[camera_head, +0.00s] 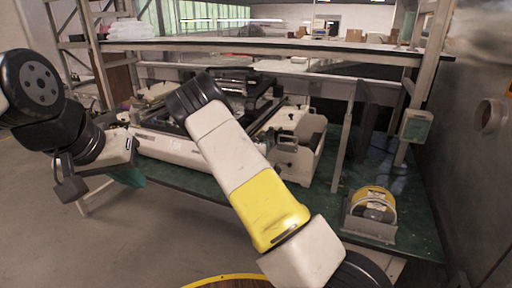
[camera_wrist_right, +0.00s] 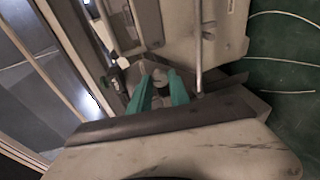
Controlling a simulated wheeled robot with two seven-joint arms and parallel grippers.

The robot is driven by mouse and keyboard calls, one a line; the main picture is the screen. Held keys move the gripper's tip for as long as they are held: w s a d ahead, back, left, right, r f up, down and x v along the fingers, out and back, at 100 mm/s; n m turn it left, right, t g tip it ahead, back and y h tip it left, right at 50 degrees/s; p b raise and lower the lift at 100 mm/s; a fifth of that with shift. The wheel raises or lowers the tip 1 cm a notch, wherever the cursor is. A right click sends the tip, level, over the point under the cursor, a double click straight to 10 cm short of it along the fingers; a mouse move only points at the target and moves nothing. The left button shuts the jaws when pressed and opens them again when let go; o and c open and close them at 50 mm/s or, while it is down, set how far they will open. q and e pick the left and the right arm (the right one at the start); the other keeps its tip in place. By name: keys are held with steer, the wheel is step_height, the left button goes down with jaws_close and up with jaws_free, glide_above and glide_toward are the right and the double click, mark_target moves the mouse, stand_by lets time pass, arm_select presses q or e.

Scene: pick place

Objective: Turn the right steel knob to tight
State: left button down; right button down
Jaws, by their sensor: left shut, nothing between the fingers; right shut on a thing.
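In the right wrist view, the two teal fingers of my right gripper (camera_wrist_right: 160,88) are shut on a small round steel knob (camera_wrist_right: 160,75) set in the machine; the fingers partly cover it. Its turn angle cannot be read. In the head view, my right arm crosses the middle and hides its own fingers and the held knob.
The pale machine (camera_head: 165,145) stands on a green bench top (camera_head: 200,185) under a raised shelf (camera_head: 270,45). A yellow round device (camera_head: 375,197) sits on the bench at the right. A metal post (camera_head: 345,135) rises behind it. Open floor lies at the left.

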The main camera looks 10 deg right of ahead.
steer(key=m, duration=0.2)
steer(key=m+t, duration=0.1)
steer(key=m, duration=0.1)
steer(key=shift+s+f+m+y, duration=0.1)
steer(key=shift+f+m+y, duration=0.05)
steer(key=shift+m+y, duration=0.2)
stand_by(0.3)
steer(key=c, duration=1.2)
jaws_free()
steer(key=f+v, duration=0.1)
steer(key=v, duration=0.6)
steer(key=shift+s+r, duration=0.4)
steer(key=shift+m, duration=0.25)
